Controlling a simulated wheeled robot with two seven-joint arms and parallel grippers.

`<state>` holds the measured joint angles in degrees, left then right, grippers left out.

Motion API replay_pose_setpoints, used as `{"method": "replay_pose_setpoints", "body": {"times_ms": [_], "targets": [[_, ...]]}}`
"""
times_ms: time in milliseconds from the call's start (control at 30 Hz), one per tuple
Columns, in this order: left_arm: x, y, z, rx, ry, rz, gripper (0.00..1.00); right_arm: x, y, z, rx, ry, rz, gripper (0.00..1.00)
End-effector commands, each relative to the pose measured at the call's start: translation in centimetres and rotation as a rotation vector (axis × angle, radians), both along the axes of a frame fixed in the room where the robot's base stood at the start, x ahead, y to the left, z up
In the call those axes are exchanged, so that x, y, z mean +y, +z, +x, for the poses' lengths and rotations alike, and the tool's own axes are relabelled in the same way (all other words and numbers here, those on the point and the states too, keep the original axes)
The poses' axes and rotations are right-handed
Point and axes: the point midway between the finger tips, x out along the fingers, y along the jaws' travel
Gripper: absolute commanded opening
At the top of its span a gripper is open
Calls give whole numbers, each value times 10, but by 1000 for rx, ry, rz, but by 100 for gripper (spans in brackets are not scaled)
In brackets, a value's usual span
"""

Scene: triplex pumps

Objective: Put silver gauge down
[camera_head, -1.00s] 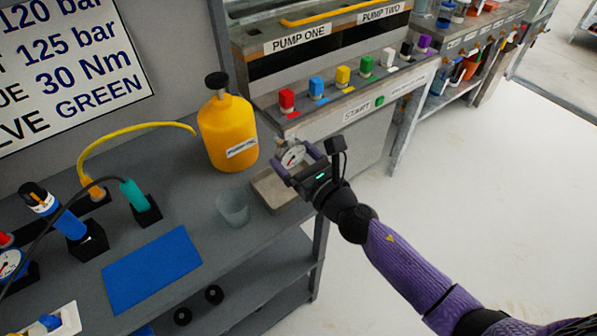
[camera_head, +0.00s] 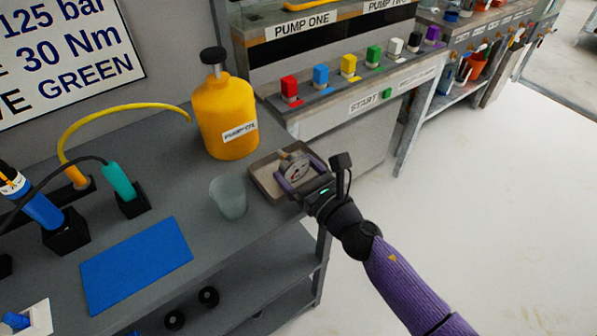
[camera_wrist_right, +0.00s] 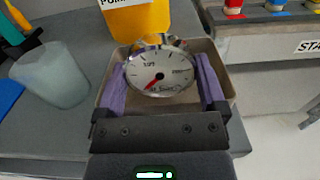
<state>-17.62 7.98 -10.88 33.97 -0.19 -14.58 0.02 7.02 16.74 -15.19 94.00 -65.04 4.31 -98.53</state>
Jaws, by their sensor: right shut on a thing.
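The silver gauge (camera_head: 296,168) has a round white dial with a red needle. It also shows in the right wrist view (camera_wrist_right: 161,72), dial facing the camera. My right gripper (camera_head: 298,173) is shut on it, with purple fingers on either side of the dial. The gauge is over or inside a shallow beige tray (camera_head: 262,181) at the right end of the grey bench; I cannot tell whether it touches the tray floor. The tray's rim (camera_wrist_right: 110,78) surrounds gauge and fingers in the wrist view. My left gripper is not in view.
A translucent cup (camera_head: 228,198) stands just left of the tray. A yellow pump-oil bottle (camera_head: 226,120) stands behind it. A blue mat (camera_head: 137,264) lies at the front left. The pump panel (camera_head: 345,103) with coloured switches is at the back right.

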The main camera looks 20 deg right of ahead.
Motion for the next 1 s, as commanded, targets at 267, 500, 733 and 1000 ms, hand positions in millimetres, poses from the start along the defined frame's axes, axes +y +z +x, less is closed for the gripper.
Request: {"method": "replay_pose_setpoints", "body": {"times_ms": [267,500,733,1000], "targets": [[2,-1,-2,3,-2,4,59,1,-13,-4,27,1,-11,100],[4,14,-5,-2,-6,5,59,-2,2,-11,26,2,-11,100],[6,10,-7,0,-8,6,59,-22,1,-65,23,1,-8,100],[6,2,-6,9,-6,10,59,-39,3,-111,17,0,-4,100]]}}
